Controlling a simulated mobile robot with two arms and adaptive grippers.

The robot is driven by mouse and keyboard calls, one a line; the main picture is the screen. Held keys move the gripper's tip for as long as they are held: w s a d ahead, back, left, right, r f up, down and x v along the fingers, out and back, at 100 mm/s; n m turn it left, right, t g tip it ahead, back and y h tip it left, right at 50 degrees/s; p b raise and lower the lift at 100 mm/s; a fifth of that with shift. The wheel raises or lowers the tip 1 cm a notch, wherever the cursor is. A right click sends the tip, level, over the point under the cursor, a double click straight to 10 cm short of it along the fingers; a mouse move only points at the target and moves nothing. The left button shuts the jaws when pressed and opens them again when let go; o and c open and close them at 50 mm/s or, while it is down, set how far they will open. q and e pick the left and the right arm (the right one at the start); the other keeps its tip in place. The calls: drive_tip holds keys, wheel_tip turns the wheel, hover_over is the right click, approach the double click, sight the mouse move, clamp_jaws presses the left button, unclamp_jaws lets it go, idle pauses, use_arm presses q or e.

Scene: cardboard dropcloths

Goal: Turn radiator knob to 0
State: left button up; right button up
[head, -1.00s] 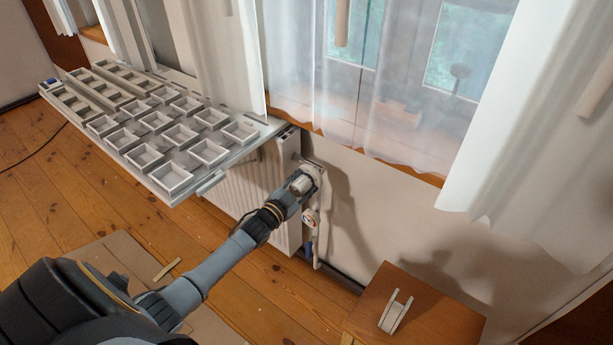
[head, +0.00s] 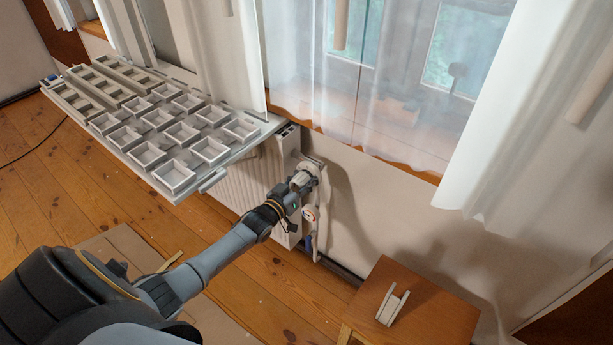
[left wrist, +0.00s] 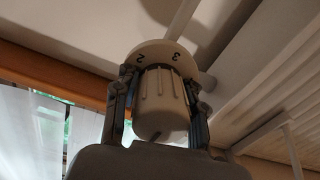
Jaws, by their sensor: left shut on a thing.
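The white radiator knob (left wrist: 160,103) is ribbed, with a wider collar carrying the digits 2 and 3, upside down in the left wrist view. My left gripper (left wrist: 160,110) has one finger on each side of the knob and is shut on it. In the head view my left gripper (head: 300,185) is at the right end of the white radiator (head: 250,178) and hides most of the knob. The knob's pointer mark cannot be made out. My right gripper is not in view.
A rack of white trays (head: 175,178) juts out above the radiator. A pipe with a second valve (head: 310,214) runs below the knob. A small wooden table (head: 430,310) with a white holder (head: 392,305) stands at lower right. Sheer curtains (head: 340,90) hang behind.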

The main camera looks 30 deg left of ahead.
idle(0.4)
use_arm(q)
drive_tip(key=o, duration=1.2)
drive_tip(key=shift+f, duration=0.1)
drive_tip(key=shift+c, duration=0.2)
drive_tip(key=shift+s, duration=0.15)
drive_tip(key=s, duration=1.1)
drive_tip(key=shift+s+a, duration=0.3)
drive_tip(key=shift+s, duration=0.05)
